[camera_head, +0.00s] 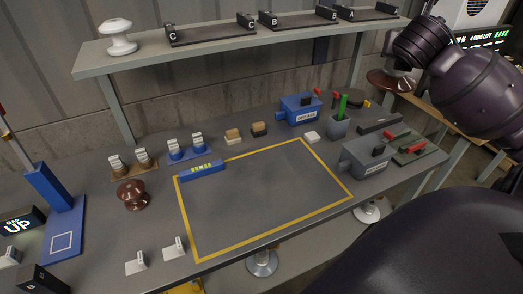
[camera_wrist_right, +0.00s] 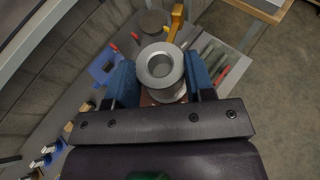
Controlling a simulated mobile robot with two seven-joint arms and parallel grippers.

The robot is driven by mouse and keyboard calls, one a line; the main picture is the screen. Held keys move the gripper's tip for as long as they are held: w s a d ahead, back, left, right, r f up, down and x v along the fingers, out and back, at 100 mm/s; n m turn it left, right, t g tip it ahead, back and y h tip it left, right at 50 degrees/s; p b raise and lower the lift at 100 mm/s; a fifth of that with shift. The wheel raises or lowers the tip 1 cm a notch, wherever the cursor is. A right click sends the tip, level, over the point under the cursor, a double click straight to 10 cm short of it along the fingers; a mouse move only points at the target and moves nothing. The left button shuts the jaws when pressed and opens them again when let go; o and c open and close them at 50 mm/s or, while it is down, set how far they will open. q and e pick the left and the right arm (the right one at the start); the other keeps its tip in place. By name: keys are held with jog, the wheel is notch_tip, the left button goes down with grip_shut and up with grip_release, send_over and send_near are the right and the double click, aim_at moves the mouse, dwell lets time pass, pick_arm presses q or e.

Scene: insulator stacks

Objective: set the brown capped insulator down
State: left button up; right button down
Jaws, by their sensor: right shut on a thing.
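The brown capped insulator (camera_head: 388,82) is held up at the upper right of the head view, near the right end of the shelf. In the right wrist view its grey metal cap (camera_wrist_right: 165,93) with a round hollow faces the camera, and a little brown shows beneath. My right gripper (camera_wrist_right: 160,82) is shut on it, with a blue finger on each side. The insulator appears clear of the table. In the head view the fingers are mostly hidden by the wrist. My left gripper is out of view.
A yellow-framed mat area (camera_head: 262,195) on the table is mostly bare. Another brown insulator (camera_head: 133,195) stands to its left. A white insulator (camera_head: 119,37) and lettered black racks (camera_head: 210,34) stand on the shelf (camera_head: 155,53). Blue (camera_head: 300,109) and grey (camera_head: 366,157) boxes stand at the right.

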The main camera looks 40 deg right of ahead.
aim_at(387, 75)
jog(key=shift+s+d+f+m+g+h+p, duration=0.15)
jog(key=shift+s+f+m+g+h+p, duration=0.05)
jog(key=shift+f+m+g+h+p, duration=0.4)
jog(key=f+m+g+p, duration=0.1)
jog(key=a+f+m+g, duration=0.1)
jog(key=f, duration=0.1)
jog(key=w+a+f+g+p, duration=0.1)
jog(key=f, duration=0.1)
jog(key=shift+w+a+m+h+p, duration=0.1)
jog(key=shift+a+m+h+p, duration=0.05)
jog(key=shift+m+h+p, duration=0.2)
jog(key=w+a+f+p, duration=0.1)
jog(key=w+a+p, duration=0.4)
jog(key=a, duration=1)
jog(key=w+a+f+p, duration=0.25)
jog(key=w+a, duration=0.55)
jog(key=a, duration=0.7)
jog(key=shift+m+g, duration=0.25)
jog(key=shift+g, duration=0.05)
notch_tip(387, 75, down, 19)
jog(key=shift+f+b, duration=0.1)
jog(key=shift+b, duration=1.1)
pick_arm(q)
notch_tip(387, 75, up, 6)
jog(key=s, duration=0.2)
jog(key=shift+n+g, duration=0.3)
pick_arm(e)
jog(key=shift+s, duration=0.1)
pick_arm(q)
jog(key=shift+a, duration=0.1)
